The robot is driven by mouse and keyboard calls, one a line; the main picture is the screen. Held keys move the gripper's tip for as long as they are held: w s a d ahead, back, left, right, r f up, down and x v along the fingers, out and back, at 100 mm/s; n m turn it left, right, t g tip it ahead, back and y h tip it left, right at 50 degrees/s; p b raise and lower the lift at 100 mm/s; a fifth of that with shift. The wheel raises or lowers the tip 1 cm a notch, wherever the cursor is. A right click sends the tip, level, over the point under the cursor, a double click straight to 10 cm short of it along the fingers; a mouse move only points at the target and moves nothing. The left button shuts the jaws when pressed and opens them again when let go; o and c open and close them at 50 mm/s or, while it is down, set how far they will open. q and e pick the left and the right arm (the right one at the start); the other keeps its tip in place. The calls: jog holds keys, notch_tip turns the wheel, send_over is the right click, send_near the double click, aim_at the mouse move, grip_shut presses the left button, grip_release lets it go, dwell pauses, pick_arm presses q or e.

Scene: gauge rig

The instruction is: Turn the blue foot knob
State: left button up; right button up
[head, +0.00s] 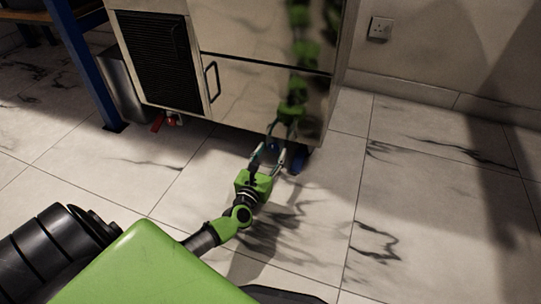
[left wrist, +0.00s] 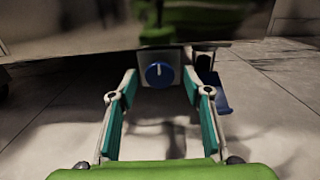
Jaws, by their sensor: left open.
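The blue foot knob (left wrist: 158,74) is round with a pale mark pointing up. It sits on a light square plate under the lower edge of the steel cabinet in the left wrist view. My left gripper (left wrist: 160,93) is open, with one teal-padded finger to each side of the knob's line. A gap shows between the knob and each finger, and nothing is held. In the head view my left gripper (head: 271,152) reaches low to the cabinet's bottom edge; the knob is hard to make out there. My right gripper is in neither view.
The shiny steel cabinet (head: 245,95) stands over the knob and mirrors my arm. A blue bracket-like part (left wrist: 222,95) is right of the fingers. Red-handled fittings (head: 158,124) hang under the cabinet at left. Tiled floor (head: 400,215) is clear at right.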

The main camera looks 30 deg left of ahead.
pick_arm(q)
jog(key=c, duration=1.1)
jog(key=shift+m, duration=0.3)
jog(key=m+p, duration=0.1)
jog(key=m, duration=0.3)
jog(key=shift+p, duration=0.4)
jog(key=m+p, duration=0.1)
jog(key=m, duration=0.2)
jog(key=shift+m, duration=0.3)
jog(key=m+p, duration=0.2)
jog(key=m, duration=0.1)
jog(key=shift+r, duration=0.1)
jog(key=shift+m+p, duration=0.55)
jog(key=shift+m, duration=1.25)
